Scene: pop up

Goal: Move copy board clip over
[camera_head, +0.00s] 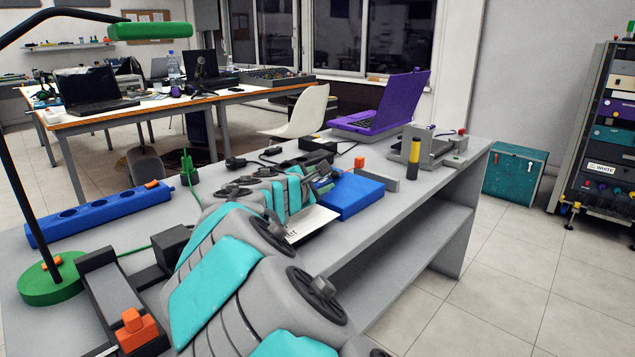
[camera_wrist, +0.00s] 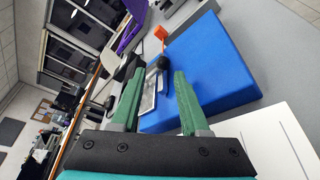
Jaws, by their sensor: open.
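A flat blue box (camera_head: 350,195) lies on the grey bench near its front edge; it fills the upper right of the wrist view (camera_wrist: 215,65). A thin grey-and-black piece (camera_wrist: 150,92), perhaps the copy board clip, shows between my fingers at the box's left side. I cannot tell whether it touches them. My gripper (camera_wrist: 160,73) is open, with its green fingers apart, at the box's left end. In the head view my arm hides most of the gripper and the clip-like piece.
A white printed sheet (camera_head: 312,222) lies beside the blue box, partly under my arm. An orange piece (camera_head: 360,162) is beyond the box. A grey bracket (camera_head: 430,148) and purple laptop (camera_head: 385,110) stand farther back. A blue power strip (camera_head: 100,212) and green-based lamp (camera_head: 50,283) are left.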

